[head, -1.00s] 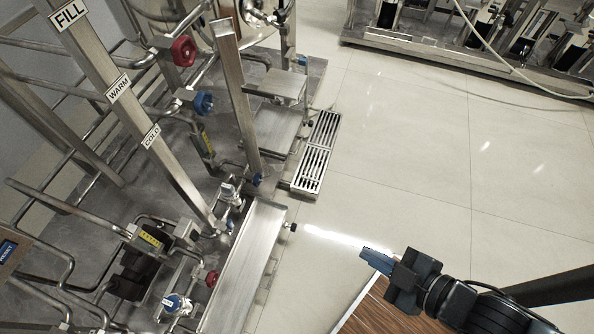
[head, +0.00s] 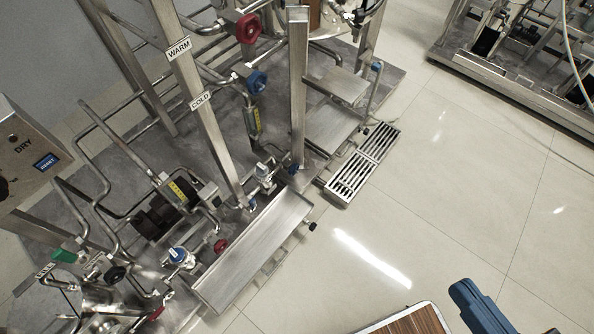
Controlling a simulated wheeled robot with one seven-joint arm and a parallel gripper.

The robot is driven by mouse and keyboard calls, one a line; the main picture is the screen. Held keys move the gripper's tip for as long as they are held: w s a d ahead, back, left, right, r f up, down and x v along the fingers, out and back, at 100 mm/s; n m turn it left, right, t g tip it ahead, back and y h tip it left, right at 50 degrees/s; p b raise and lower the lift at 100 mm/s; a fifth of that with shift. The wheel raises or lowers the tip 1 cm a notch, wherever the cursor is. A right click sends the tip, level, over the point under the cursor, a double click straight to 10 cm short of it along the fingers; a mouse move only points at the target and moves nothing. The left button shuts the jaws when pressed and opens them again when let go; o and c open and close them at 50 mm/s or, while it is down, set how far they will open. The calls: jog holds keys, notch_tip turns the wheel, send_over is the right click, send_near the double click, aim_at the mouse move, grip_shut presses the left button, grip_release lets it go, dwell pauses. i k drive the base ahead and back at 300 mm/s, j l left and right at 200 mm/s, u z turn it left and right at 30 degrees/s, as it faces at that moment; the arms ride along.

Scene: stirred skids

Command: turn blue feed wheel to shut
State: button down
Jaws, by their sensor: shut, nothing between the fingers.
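A blue handwheel (head: 256,82) sits on the pipework of the steel skid, in the upper middle of the head view. A red handwheel (head: 248,28) is just above it. I see no label reading "feed" on the blue wheel, and its turned position is too small to tell. My gripper (head: 462,289) shows at the lower right edge, with blue fingers shut and empty. It is over the floor, well apart from the wheel. The rest of my gripper is cut off by the frame.
Labels WARM (head: 179,49) and COLD (head: 201,100) are on a slanted steel post. A steel tray (head: 250,250) and floor grate (head: 353,175) edge the skid. A control box (head: 28,155) stands left. A wooden top (head: 415,322) is at the bottom.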

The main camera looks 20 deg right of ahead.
aim_at(295, 166)
jog(key=i+l+u, duration=0.15)
jog(key=l, duration=0.2)
jog(key=i+l+u, duration=0.2)
jog(key=l, duration=0.15)
jog(key=i+l+u, duration=0.15)
jog(key=l, duration=0.2)
jog(key=i+l+u, duration=0.15)
jog(key=l, duration=0.2)
jog(key=l+u, duration=0.2)
jog(key=l, duration=0.2)
jog(key=i+l+u, duration=0.15)
jog(key=l, duration=0.3)
